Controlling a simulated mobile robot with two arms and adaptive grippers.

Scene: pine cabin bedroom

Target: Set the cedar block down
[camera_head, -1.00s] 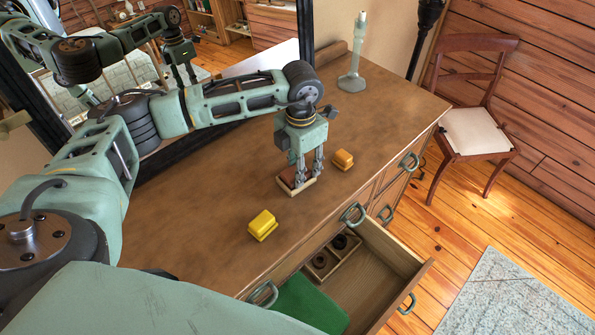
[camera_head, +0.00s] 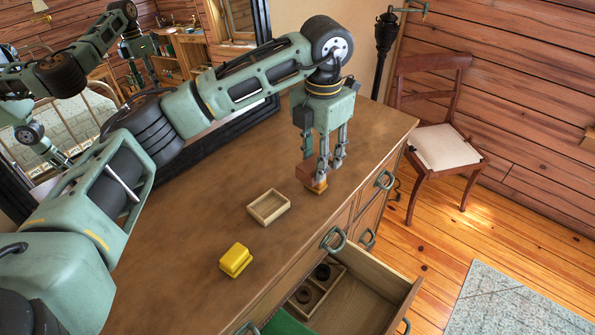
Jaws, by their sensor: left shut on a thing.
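The cedar block (camera_head: 306,173), a reddish-brown piece, is between the fingers of my left gripper (camera_head: 322,172). The gripper is shut on it and points down over the right part of the dresser top (camera_head: 200,235). The fingers hide part of the cedar block. My right gripper is not in view.
An empty shallow wooden tray (camera_head: 262,217) and a yellow block (camera_head: 235,261) stand left of the gripper. An open drawer (camera_head: 365,300) juts out in front, holding dark rings and green cloth. A mirror stands behind; a chair (camera_head: 437,145) is at right.

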